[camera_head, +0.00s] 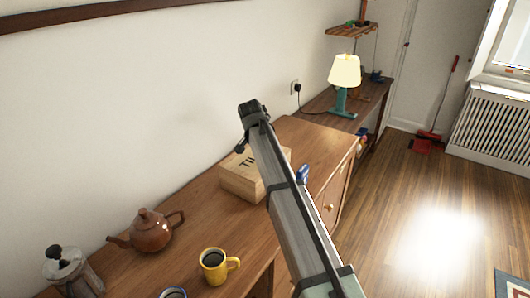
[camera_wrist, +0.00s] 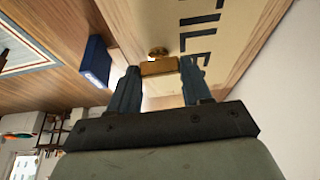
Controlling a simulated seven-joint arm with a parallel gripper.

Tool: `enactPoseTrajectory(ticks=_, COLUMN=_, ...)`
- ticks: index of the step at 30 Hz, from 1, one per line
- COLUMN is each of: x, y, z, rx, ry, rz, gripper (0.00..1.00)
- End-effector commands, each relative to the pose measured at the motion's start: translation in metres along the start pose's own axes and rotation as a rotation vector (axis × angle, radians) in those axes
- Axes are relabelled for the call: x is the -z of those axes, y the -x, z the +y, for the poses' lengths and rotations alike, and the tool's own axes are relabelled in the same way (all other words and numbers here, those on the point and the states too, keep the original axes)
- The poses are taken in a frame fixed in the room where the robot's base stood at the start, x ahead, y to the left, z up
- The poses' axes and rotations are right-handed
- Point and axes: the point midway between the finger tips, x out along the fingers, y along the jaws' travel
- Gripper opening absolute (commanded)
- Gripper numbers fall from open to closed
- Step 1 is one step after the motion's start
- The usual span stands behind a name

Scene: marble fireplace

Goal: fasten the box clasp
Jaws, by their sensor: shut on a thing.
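The wooden box (camera_head: 237,181) stands on the sideboard, with dark lettering on its lid, partly hidden by my arm. In the wrist view the box lid (camera_wrist: 215,22) fills the upper middle and right, with large dark letters. The brass clasp (camera_wrist: 160,67) is at the box's edge, with a small round brass knob (camera_wrist: 157,51) just beyond it. My gripper (camera_wrist: 159,76) has one dark blue finger at each end of the clasp and is shut on it. In the head view my arm hides the fingers and clasp.
A blue object (camera_head: 303,174) lies on the sideboard (camera_head: 185,240) near the box; it shows left of the fingers in the wrist view (camera_wrist: 96,61). A brown teapot (camera_head: 150,231), yellow mug (camera_head: 213,266) and moka pot (camera_head: 72,271) stand nearer. A lamp (camera_head: 344,72) stands farther back.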

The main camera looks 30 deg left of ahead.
Motion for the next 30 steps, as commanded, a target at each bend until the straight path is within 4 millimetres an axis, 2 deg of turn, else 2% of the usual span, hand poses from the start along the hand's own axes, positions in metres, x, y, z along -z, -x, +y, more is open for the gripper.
enactPoseTrajectory(ticks=18, x=-0.0004, y=0.0, z=-0.0006, rx=-0.015, ry=-0.037, rz=-0.001, gripper=0.18)
enactPoseTrajectory(ticks=19, x=-0.0004, y=0.0, z=-0.0006, rx=-0.015, ry=-0.037, rz=-0.001, gripper=0.51)
enactPoseTrajectory(ticks=26, x=-0.0003, y=0.0, z=-0.0005, rx=-0.015, ry=-0.036, rz=-0.001, gripper=0.72)
enactPoseTrajectory(ticks=30, x=-0.0002, y=-0.0001, z=-0.0004, rx=-0.015, ry=-0.036, rz=-0.001, gripper=0.74)
